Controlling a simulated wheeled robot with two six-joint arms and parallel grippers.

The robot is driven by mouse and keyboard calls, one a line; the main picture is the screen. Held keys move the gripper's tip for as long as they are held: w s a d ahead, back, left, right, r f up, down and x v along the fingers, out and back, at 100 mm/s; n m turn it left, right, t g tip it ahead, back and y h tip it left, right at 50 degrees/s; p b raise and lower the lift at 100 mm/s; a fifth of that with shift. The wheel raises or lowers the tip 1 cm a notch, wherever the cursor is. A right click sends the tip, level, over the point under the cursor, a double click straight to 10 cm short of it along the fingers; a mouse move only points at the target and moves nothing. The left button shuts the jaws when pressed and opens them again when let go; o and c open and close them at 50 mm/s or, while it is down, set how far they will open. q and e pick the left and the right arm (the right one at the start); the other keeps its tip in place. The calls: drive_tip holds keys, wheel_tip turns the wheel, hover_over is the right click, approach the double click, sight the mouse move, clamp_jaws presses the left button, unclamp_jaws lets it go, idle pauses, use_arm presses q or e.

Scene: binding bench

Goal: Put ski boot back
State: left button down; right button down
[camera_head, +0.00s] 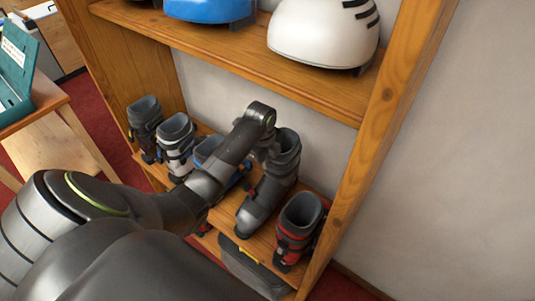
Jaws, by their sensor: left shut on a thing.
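A dark grey ski boot (268,193) stands about upright at the shelf, between a blue boot and a red boot. My left gripper (268,152) is shut on the upper part of this grey boot, and my arm reaches across in front of the shelf. Whether the boot's sole touches the board cannot be told. The blue boot (207,151) is mostly hidden behind my left arm. The red and black boot (298,228) stands to the right. My right gripper is not in view.
A black boot (145,124) and a white-grey boot (176,142) stand at the left of the wooden shelf (377,110). A white helmet (322,35) and a blue helmet (208,8) sit on the upper board. A teal box (17,70) is on a bench at far left.

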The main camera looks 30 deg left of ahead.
sight(269, 176)
use_arm(q)
wheel_tip(269, 176, down, 3)
drive_tip(key=shift+r, duration=0.1)
drive_tip(key=shift+w+f, duration=0.1)
drive_tip(key=shift+f, duration=0.1)
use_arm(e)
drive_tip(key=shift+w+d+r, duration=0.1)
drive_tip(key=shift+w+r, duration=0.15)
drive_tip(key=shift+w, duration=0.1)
use_arm(q)
drive_tip(key=shift+f, duration=0.1)
drive_tip(key=c, duration=1.4)
unclamp_jaws()
drive_tip(key=shift+s, duration=0.2)
